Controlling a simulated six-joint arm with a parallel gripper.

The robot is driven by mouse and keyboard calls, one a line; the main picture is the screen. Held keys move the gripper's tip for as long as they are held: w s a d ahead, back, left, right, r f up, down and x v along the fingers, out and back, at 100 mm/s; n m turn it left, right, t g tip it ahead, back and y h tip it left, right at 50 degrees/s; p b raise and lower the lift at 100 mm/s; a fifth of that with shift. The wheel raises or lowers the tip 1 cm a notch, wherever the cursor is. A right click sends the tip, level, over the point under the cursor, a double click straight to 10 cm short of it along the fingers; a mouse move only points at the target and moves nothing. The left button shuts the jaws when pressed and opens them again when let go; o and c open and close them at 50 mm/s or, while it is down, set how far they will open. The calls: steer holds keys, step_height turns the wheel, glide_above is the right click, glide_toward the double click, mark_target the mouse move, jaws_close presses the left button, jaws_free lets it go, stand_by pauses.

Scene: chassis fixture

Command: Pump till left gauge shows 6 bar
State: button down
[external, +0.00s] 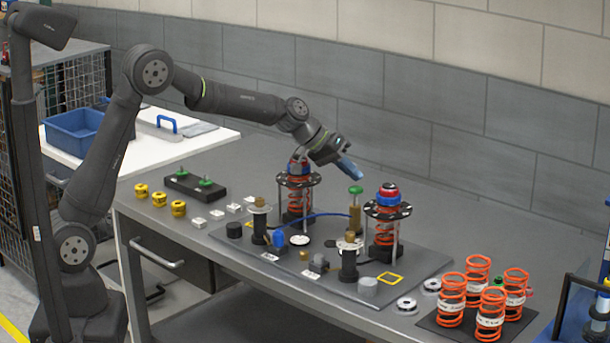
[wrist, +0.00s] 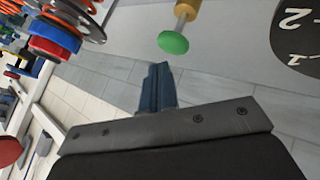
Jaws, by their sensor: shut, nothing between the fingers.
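The pump is a brass cylinder (external: 355,214) with a green knob (external: 355,190) on top, standing upright on the grey plate between two spring struts. In the wrist view the green knob (wrist: 173,42) is just beyond the fingertips, on a pale rod. My gripper (external: 354,174) is shut and empty, tilted down over the knob; a gap shows between them in the wrist view (wrist: 160,76). A white round face (external: 299,240), possibly a gauge, lies on the plate; its reading is too small to tell. A dark numbered disc (wrist: 300,35) is cut off in the wrist view, with no needle visible.
The left strut (external: 297,205) and right strut (external: 385,232) flank the pump closely. A blue hose (external: 320,215) crosses the plate (external: 425,272). Dark posts stand in front. Loose orange springs (external: 491,307) stand at right; yellow parts (external: 178,208) sit at left.

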steer(key=shift+r, duration=2.5)
steer(key=t+y, duration=0.1)
glide_toward(351, 188)
steer(key=w+a+r, duration=0.3)
steer(key=a+r, duration=0.3)
steer(key=a, duration=0.1)
steer(key=s+a+n+t+y, duration=0.2)
steer(key=a, duration=1.8)
steer(key=s+a+f+n+y, duration=0.1)
steer(key=s+a+f, duration=0.3)
steer(key=a, duration=0.4)
steer(key=s+a+f+n+t+y, duration=0.1)
steer(key=s+a+f, duration=0.3)
steer(key=a, duration=0.5)
steer(key=s+a+f+t+y, duration=0.1)
steer(key=s+a+f, duration=0.3)
steer(key=a, duration=0.4)
steer(key=shift+s+a+f+n+y, duration=0.15)
steer(key=shift+s+f+n+y, duration=0.15)
steer(key=shift+s+n+y, duration=0.15)
steer(key=shift+w, duration=0.15)
